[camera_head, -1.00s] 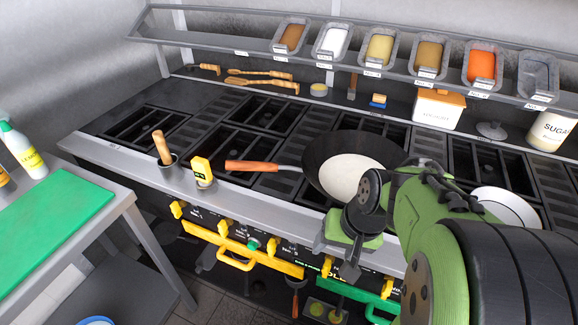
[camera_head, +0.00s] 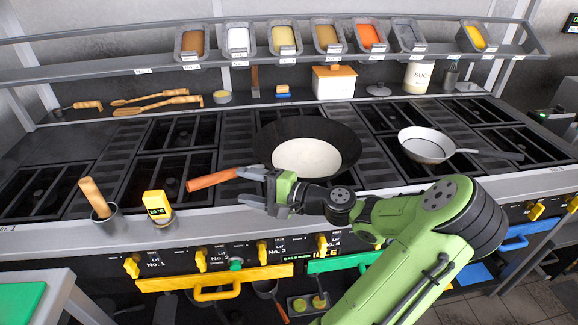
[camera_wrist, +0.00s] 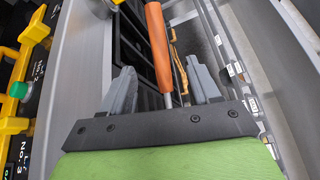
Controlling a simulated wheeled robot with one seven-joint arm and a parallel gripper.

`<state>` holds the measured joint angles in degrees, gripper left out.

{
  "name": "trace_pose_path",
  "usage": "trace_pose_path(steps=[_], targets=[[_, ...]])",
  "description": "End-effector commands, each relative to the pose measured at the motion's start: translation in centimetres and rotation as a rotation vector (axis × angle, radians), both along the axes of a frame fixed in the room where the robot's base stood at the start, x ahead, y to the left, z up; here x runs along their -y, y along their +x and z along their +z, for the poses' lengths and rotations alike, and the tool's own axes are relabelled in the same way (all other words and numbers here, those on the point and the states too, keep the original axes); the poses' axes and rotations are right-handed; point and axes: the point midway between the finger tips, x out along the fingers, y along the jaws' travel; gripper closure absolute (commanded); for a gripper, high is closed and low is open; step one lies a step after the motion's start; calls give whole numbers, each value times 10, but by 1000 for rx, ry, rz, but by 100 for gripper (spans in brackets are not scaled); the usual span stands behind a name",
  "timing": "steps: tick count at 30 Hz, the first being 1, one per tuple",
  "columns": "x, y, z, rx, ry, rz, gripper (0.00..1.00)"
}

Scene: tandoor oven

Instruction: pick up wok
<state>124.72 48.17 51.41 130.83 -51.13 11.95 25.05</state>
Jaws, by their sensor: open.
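The wok (camera_head: 307,148) is a wide black pan with a pale inside, resting on the stove grates in the middle of the head view. Its orange-brown wooden handle (camera_head: 212,178) points left toward the front of the stove. In the wrist view the handle (camera_wrist: 158,45) runs between the two grey fingers (camera_wrist: 160,90), with gaps on both sides. The fingers are not closed on it.
A smaller pale pan (camera_head: 427,146) sits on grates to the right. A shelf of spice trays (camera_head: 283,38) hangs behind.

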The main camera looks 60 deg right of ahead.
Motion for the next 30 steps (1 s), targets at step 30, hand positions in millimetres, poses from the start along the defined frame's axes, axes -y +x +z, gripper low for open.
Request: trace_pose_path(steps=[30], targets=[[-18,113,-10,-4,0,1,62]])
